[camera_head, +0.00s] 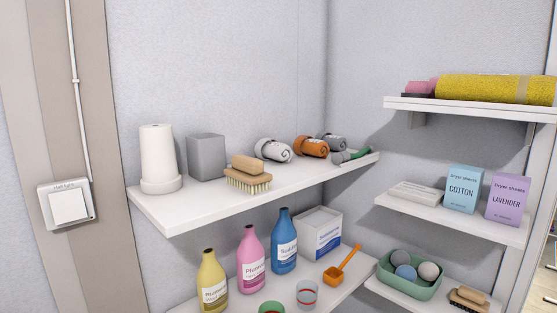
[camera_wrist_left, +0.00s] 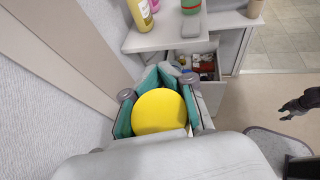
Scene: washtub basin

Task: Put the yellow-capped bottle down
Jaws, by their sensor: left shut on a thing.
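The yellow-capped bottle shows in the left wrist view as a large round yellow cap (camera_wrist_left: 158,112), seen from above. My left gripper (camera_wrist_left: 160,98) is shut on this bottle, with its fingers around the sides. Teal surfaces flank the cap; I cannot tell whether they belong to the bottle or the fingers. The bottle's lower part is hidden. The head view shows neither the held bottle nor my grippers. A dark claw-like shape at the right edge of the left wrist view looks like my right gripper (camera_wrist_left: 301,105); its opening is unclear.
In the head view, the upper left shelf (camera_head: 163,217) holds a white roll (camera_head: 157,155), grey block (camera_head: 206,156), brush (camera_head: 248,178) and rolled cloths. Yellow (camera_head: 212,280), pink (camera_head: 250,258) and blue (camera_head: 284,240) bottles, a box (camera_head: 315,233) and orange scoop (camera_head: 340,266) stand below.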

